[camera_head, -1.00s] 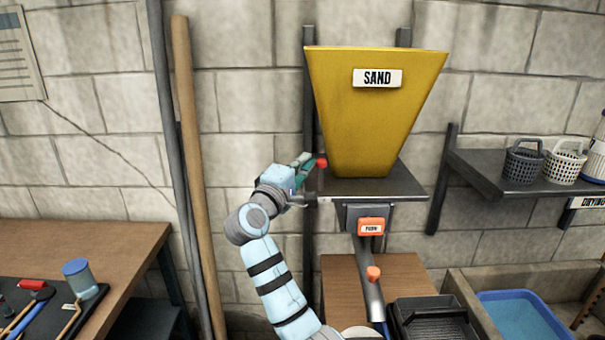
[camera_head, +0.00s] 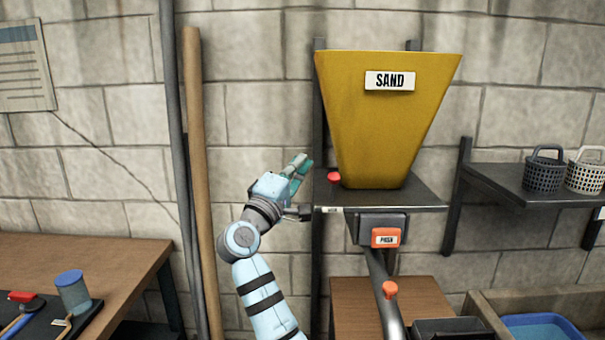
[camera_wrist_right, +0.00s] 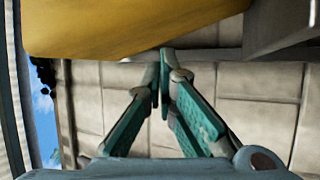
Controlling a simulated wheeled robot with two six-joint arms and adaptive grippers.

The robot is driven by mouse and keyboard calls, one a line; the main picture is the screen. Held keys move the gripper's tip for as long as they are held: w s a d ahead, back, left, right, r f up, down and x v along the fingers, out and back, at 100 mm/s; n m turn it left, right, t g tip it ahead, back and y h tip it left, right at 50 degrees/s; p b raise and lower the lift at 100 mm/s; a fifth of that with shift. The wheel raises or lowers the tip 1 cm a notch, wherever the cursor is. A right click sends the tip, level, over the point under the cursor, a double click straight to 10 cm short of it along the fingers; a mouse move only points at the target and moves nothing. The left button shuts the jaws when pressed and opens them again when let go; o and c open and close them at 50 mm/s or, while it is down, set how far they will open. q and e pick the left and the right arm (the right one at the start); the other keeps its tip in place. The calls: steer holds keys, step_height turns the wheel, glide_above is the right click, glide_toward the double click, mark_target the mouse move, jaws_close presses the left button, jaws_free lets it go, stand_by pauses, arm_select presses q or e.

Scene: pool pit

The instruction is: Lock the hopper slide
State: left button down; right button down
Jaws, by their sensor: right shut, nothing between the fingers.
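The yellow hopper (camera_head: 385,130) marked SAND stands on a dark shelf (camera_head: 420,196) against the block wall. A red knob (camera_head: 333,177) shows at the shelf's left end, beside the hopper's base. Under the shelf is a dark housing with an orange PUSH button (camera_head: 386,238). A grey chute with an orange knob (camera_head: 390,289) runs down below it. My right gripper (camera_head: 304,162) is just left of the red knob, apart from it in the picture. In the right wrist view its green fingers (camera_wrist_right: 163,62) meet at the tips, with nothing between them. My left gripper is out of view.
A wooden pole (camera_head: 200,180) and a dark pipe stand left of my right arm. A bench (camera_head: 110,252) with a blue-lidded cup (camera_head: 72,292) is at lower left. A shelf with baskets (camera_head: 545,170) and a blue tub (camera_head: 540,327) are at right.

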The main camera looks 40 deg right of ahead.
steer(key=b+v, duration=0.1)
steer(key=v, duration=0.8)
steer(key=shift+a+f, duration=0.25)
steer(key=shift+f, duration=0.1)
steer(key=shift+s+r, duration=0.1)
